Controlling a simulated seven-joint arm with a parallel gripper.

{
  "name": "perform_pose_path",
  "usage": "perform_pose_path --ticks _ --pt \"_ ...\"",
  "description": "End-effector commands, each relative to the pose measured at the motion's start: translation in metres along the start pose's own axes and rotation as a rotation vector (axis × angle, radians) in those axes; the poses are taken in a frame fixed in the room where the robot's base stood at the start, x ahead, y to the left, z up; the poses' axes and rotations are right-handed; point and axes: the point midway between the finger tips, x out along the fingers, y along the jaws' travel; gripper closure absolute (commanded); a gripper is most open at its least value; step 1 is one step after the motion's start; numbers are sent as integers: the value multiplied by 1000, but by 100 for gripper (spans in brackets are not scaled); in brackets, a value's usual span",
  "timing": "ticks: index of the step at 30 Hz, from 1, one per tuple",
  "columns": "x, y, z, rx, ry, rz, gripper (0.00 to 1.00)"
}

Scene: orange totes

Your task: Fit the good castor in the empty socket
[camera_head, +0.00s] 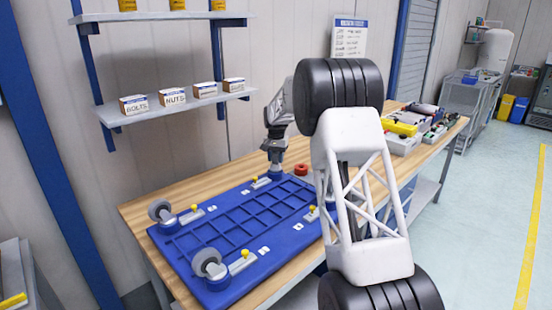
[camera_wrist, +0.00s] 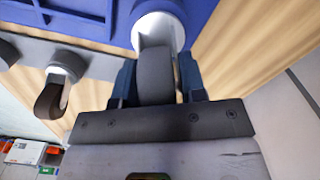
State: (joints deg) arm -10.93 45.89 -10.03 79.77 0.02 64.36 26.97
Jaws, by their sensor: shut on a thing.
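My gripper (camera_wrist: 157,88) is shut on a castor with a grey wheel (camera_wrist: 156,72), a finger on each side of the wheel. The castor's pale round end (camera_wrist: 160,22) lies against or just above the blue board (camera_wrist: 100,18); I cannot tell whether it is seated in a socket. In the head view my gripper (camera_head: 275,152) is over the far corner of the blue board (camera_head: 222,214). Two grey castors, one at the left corner (camera_head: 160,210) and one at the near corner (camera_head: 209,264), stand on the board. Another castor with a dark brown wheel (camera_wrist: 50,98) stands apart on a grey strip.
A red ring (camera_head: 301,169) lies on the wooden bench (camera_head: 140,208) beside the board. Small yellow-knobbed clamps (camera_head: 245,256) sit near the board's corners. Trays of parts (camera_head: 408,130) stand at the bench's far end. My arm hides the board's right end.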

Motion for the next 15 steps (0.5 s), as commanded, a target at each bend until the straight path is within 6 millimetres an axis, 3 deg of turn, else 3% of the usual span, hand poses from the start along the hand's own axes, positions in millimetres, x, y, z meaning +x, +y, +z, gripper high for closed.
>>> perform_pose_path --ticks 15 --pt "3 0 0 0 1 0 100"
